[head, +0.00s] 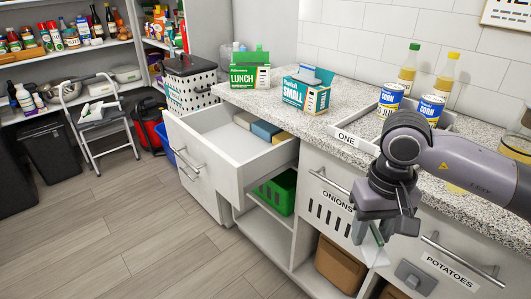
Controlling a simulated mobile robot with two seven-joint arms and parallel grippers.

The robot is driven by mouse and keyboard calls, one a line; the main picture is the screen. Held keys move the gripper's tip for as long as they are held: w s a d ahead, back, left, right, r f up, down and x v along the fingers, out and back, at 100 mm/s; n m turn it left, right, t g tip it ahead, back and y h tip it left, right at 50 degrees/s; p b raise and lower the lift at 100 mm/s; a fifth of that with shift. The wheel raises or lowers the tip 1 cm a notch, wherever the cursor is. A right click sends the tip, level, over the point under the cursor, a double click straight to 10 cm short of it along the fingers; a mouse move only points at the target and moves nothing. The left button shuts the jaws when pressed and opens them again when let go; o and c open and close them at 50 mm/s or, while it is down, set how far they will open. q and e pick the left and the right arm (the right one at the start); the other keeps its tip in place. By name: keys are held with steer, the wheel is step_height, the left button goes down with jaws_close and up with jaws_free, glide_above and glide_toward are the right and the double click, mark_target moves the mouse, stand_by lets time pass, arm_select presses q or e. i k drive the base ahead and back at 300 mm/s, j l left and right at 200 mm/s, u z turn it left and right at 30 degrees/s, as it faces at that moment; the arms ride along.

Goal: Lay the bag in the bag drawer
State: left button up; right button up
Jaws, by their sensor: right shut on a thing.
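My right gripper (378,231) hangs in front of the counter at the right, pointing down. It is shut on a thin pale greenish-white thing (371,250), perhaps the bag, which is partly hidden by the fingers. An open white drawer (223,151) stands out from the counter left of the gripper. Several flat blocks, pale, blue and yellow, lie at its back right, and its front part looks bare. The gripper is to the right of the drawer and apart from it. My left gripper is not in view.
On the counter (340,135) stand a green LUNCH box (249,76), a blue SMALL box (305,96), and a ONE tray with cans (390,99) and bottles. Closed ONIONS (328,207) and POTATOES (440,268) fronts lie below.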

mark_target(227, 148)
steer(key=i+j+u, duration=0.1)
steer(key=u, duration=0.3)
steer(key=i+j+u, duration=0.1)
steer(key=u, duration=0.25)
steer(key=i+j+u, duration=0.2)
steer(key=i+u, duration=0.15)
steer(key=i, duration=0.25)
steer(key=i+j+z, duration=0.1)
steer(key=z, duration=0.2)
steer(key=i+j+z, duration=0.1)
steer(key=z, duration=0.2)
steer(key=i+l, duration=0.3)
steer(key=i, duration=0.15)
